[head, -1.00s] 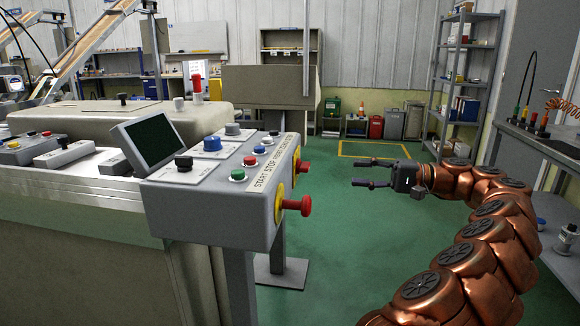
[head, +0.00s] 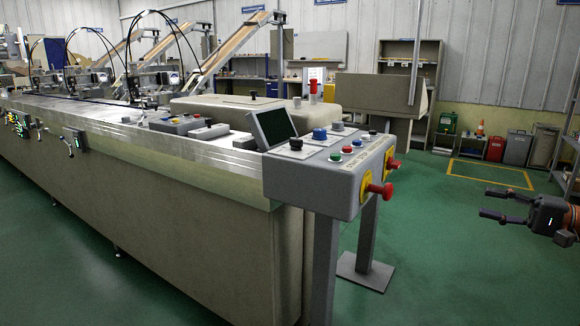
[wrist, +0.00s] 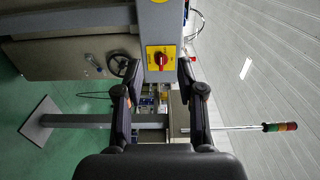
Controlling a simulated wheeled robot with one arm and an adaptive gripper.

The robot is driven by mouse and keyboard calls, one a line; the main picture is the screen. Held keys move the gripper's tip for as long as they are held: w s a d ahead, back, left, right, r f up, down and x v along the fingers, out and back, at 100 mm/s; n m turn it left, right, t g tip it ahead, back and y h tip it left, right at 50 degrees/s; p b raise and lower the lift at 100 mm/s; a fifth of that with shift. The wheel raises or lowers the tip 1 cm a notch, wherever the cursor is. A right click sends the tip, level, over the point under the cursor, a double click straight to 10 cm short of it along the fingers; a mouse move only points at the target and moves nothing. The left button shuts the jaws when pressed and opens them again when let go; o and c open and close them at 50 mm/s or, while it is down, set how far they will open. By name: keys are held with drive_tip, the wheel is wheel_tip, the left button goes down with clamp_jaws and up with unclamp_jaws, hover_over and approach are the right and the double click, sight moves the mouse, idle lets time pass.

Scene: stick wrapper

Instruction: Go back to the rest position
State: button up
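My gripper (head: 485,203) is at the right edge of the head view, its two dark fingers apart and nothing between them. It points left toward the grey control box (head: 315,186), with clear air between them. In the wrist view my gripper (wrist: 155,78) also shows open and empty. Beyond its fingertips is a red knob on a yellow plate (wrist: 160,58) on the side of the box. Most of my copper-coloured arm is out of the head view.
A long wrapping machine (head: 150,190) fills the left and centre. The box stands on posts with a floor plate (head: 366,272). Red knobs (head: 379,190) stick out from its right side. Green floor (head: 450,270) is open to the right. Grey shelves (head: 570,150) stand at the far right.

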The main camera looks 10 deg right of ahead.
drive_tip(key=s+a+r+n+g+p, duration=0.15)
drive_tip(key=a+r+g+p, duration=0.25)
drive_tip(key=a, duration=0.7)
drive_tip(key=a+r+n+g+h+p, duration=0.1)
drive_tip(key=a+r+n+g+p, duration=0.25)
drive_tip(key=a, duration=0.85)
drive_tip(key=s+a+r+n+g+p, duration=0.1)
drive_tip(key=a+r+g+p, duration=0.3)
drive_tip(key=a, duration=0.7)
drive_tip(key=s+a+f+n+g+h+p, duration=0.25)
drive_tip(key=s+a+h+p, duration=0.4)
drive_tip(key=s+p, duration=0.4)
drive_tip(key=s+d+f+h+p, duration=0.1)
drive_tip(key=s+d+h+p, duration=0.1)
drive_tip(key=s, duration=0.5)
drive_tip(key=s+d+f+h+p, duration=0.2)
drive_tip(key=s+d+h+p, duration=0.1)
drive_tip(key=s, duration=0.5)
drive_tip(key=shift+d+f+h+p, duration=0.3)
drive_tip(key=shift+d+h, duration=0.15)
drive_tip(key=shift+d, duration=0.7)
